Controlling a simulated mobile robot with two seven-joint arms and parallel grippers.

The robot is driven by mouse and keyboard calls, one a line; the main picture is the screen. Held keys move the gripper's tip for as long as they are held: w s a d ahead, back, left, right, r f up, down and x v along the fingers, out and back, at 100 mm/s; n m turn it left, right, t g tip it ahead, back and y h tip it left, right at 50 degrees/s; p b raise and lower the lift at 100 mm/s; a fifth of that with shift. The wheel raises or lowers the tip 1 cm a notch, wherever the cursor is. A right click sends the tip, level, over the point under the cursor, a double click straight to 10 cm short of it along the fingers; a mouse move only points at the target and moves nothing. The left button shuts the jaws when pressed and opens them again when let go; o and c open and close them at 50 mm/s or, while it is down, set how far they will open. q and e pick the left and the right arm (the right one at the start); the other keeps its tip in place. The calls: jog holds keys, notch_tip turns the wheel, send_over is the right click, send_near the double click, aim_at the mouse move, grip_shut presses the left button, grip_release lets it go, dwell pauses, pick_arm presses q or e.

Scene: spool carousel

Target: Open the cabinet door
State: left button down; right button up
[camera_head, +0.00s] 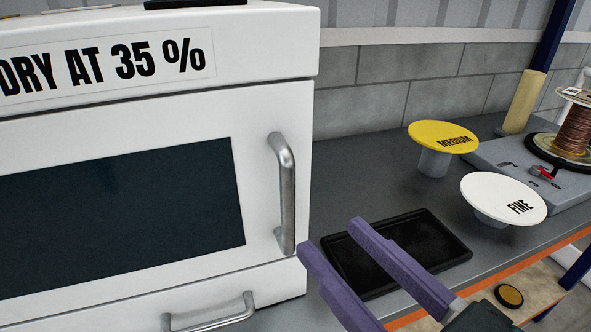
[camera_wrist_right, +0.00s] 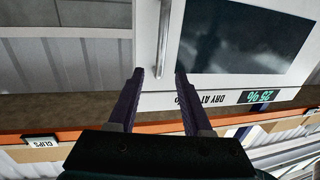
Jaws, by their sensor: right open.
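The white cabinet (camera_head: 265,40) stands at the left, labelled "DRY AT 35 %". Its door (camera_head: 255,150) has a dark window (camera_head: 120,205) and looks shut. A vertical metal handle (camera_head: 286,190) is on the door's right side. My right gripper (camera_head: 332,236) is open and empty, its two purple fingers pointing toward the cabinet, just right of and below the handle in the head view. In the right wrist view the handle (camera_wrist_right: 163,40) lies ahead of the gap between the fingertips (camera_wrist_right: 159,72), apparently apart from them. My left gripper is not in view.
A black tray (camera_head: 440,243) lies on the grey bench beneath my right gripper. A yellow "MEDIUM" disc (camera_head: 440,136) and a white "FINE" disc (camera_head: 500,197) stand to the right, near a wire spool (camera_head: 574,128). A lower metal handle (camera_head: 210,322) sits below the door.

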aim_at(291, 194)
jog(key=x, duration=0.9)
jog(key=shift+w+a+p, duration=0.25)
jog(key=shift+p, duration=0.15)
grip_shut()
dwell(0.9)
